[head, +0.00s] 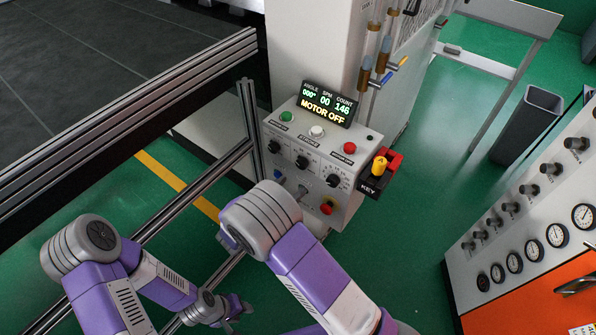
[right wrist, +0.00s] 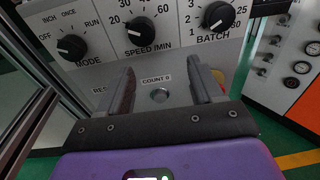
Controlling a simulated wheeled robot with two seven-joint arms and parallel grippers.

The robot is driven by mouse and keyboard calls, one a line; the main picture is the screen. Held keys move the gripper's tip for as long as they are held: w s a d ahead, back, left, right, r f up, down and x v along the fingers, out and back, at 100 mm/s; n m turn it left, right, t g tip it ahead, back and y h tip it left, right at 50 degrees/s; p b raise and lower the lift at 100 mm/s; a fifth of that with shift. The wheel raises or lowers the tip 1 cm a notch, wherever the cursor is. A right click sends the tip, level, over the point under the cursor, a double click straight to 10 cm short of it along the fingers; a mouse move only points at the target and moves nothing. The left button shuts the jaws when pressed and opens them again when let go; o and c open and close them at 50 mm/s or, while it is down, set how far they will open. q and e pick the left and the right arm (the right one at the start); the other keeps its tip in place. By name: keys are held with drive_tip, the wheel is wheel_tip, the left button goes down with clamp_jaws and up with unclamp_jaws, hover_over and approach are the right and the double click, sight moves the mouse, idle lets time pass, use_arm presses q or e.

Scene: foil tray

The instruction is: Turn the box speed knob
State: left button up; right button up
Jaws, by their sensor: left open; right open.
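The control box (head: 310,205) stands under a lit display reading MOTOR OFF. Its speed knob (head: 302,161) is the middle of three black knobs. In the right wrist view the knob (right wrist: 139,30), labelled SPEED /MIN, sits above and slightly left of the gap between my fingers. My right gripper (right wrist: 163,85) is open and empty, pointing at the panel below the knob and not around it. In the head view my own arm hides it. My left gripper (head: 234,312) is small at the bottom, open and away from the box.
The mode knob (right wrist: 71,47) and batch knob (right wrist: 216,15) flank the speed knob. A COUNT 0 button (right wrist: 160,95) shows between my fingers. Metal rails (head: 130,110) run at left. A gauge cabinet (head: 500,250) stands right.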

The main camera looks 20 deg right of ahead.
sight(300, 166)
drive_tip(key=shift+t, duration=0.6)
drive_tip(key=w+d, duration=0.1)
drive_tip(key=w, duration=0.1)
drive_tip(key=w+d+r, duration=0.1)
drive_tip(key=d, duration=0.1)
drive_tip(key=w+d+r+b, duration=0.1)
drive_tip(key=w, duration=0.1)
drive_tip(key=shift+w+d+r, duration=0.1)
drive_tip(key=shift+w+d, duration=0.2)
drive_tip(key=shift+c, duration=0.3)
drive_tip(key=c, duration=1)
